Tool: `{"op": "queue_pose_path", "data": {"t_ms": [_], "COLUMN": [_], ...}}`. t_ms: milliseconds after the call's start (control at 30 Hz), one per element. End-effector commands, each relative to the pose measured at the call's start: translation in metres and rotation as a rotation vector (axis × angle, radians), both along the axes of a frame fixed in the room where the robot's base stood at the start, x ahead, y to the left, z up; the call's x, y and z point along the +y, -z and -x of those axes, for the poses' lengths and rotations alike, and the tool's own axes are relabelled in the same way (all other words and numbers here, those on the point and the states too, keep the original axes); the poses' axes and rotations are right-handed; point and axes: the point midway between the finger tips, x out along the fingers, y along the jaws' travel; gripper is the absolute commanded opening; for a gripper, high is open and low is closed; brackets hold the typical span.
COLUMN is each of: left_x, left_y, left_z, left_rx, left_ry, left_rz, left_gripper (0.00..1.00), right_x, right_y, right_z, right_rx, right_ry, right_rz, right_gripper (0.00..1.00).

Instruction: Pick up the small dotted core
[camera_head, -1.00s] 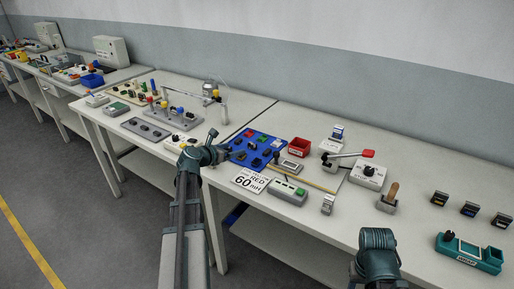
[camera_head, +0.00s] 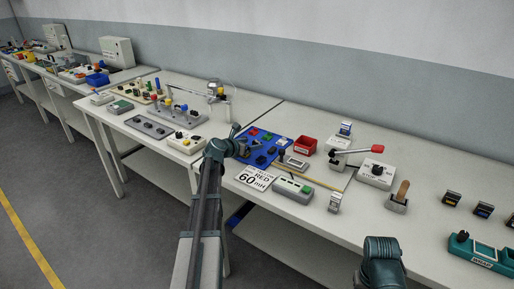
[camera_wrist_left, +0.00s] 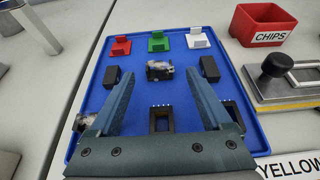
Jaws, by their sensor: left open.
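A blue tray (camera_wrist_left: 190,140) holds several small dark parts; it also shows in the head view (camera_head: 262,160). A square black core (camera_wrist_left: 161,119) with a row of pale dots along its top edge lies between my left fingers, nearer the wrist. A wire-wound part (camera_wrist_left: 160,70) lies between the fingertips. Plain black blocks (camera_wrist_left: 112,77) (camera_wrist_left: 210,68) lie either side. My left gripper (camera_wrist_left: 160,76) is open and empty above the tray.
Red, green and white pieces (camera_wrist_left: 121,46) (camera_wrist_left: 158,42) (camera_wrist_left: 197,38) stand along the tray's far edge. A red CHIPS box (camera_wrist_left: 265,22) and a grey device with a black knob (camera_wrist_left: 290,85) are to the right. A wooden rod (camera_head: 307,175) lies beside the tray.

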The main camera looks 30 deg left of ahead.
Motion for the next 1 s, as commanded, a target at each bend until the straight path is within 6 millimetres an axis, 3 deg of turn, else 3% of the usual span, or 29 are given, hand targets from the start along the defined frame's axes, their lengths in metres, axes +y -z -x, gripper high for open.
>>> {"op": "queue_pose_path", "data": {"t_ms": [33,200,433,867,1000], "left_x": [0.002,0.000,-0.001,-0.001,-0.001], "left_y": [0.009,0.014,0.012,0.013,0.013], "left_z": [-0.010,-0.027,-0.027,-0.027,-0.027], "left_rx": [0.000,-0.001,-0.001,-0.001,-0.001], "left_ry": [0.001,0.000,0.000,-0.001,-0.001], "left_rz": [-0.001,0.000,0.001,0.000,0.001], "left_gripper": [0.82,0.82,0.81,0.03,0.00], "right_x": [0.000,0.000,0.000,0.000,0.000], "right_y": [0.009,0.014,0.013,0.013,0.013], "right_z": [0.000,0.000,0.000,0.000,0.000], "right_rx": [0.000,0.000,0.000,0.000,0.000], "right_ry": [0.000,0.000,0.000,0.000,0.000], "right_rz": [0.000,0.000,0.000,0.000,0.000], "right_gripper": [0.50,0.50,0.50,0.50,0.50]}}
